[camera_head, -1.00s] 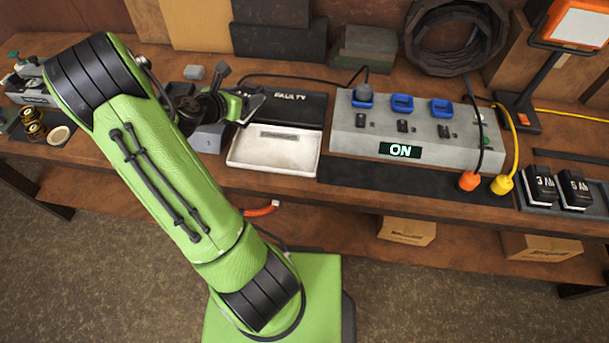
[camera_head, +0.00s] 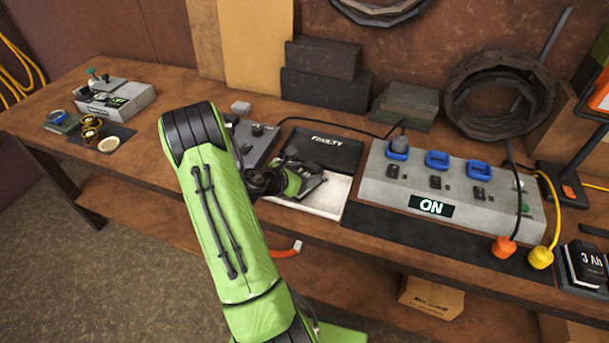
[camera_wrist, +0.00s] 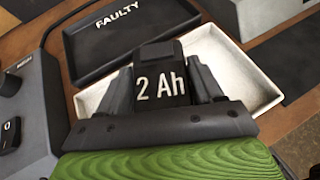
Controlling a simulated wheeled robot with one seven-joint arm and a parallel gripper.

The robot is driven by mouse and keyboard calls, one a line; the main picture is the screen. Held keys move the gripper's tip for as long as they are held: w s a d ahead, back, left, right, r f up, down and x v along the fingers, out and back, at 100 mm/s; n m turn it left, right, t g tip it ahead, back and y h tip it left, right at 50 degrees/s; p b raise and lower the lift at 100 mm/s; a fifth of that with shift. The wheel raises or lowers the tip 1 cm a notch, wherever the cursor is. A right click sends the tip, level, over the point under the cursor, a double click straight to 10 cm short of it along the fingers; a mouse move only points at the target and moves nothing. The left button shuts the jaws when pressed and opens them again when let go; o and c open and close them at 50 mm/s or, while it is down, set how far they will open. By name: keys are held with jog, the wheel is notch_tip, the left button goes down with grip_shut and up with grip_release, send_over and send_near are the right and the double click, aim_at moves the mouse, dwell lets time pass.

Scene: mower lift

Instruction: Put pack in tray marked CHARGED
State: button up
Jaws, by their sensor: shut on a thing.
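My gripper (camera_wrist: 163,88) is shut on a black pack marked "2 Ah" (camera_wrist: 160,84), one finger on each side of it. In the head view my gripper (camera_head: 305,180) is over the white tray (camera_head: 327,205), and the pack cannot be made out clearly there. The white tray (camera_wrist: 240,72) is behind and around the pack in the wrist view; whether the pack touches it I cannot tell. A black tray marked "FAULTY" (camera_head: 325,150) lies just behind the white tray and also shows in the wrist view (camera_wrist: 110,38). No "CHARGED" label is readable.
A grey charging station (camera_head: 450,190) reading "ON", with blue sockets, stands right of the white tray. A "3 Ah" pack (camera_head: 585,264) is at far right. A grey box (camera_head: 258,140) stands left of the trays.

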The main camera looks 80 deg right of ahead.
jog(key=shift+f, duration=0.1)
jog(key=o, duration=1.6)
jog(key=shift+c, duration=0.2)
jog(key=shift+a+r, duration=0.1)
jog(key=shift+r, duration=0.2)
jog(key=p+v, duration=0.1)
jog(key=v, duration=1.1)
jog(key=shift+p, duration=0.3)
jog(key=shift+f, duration=0.1)
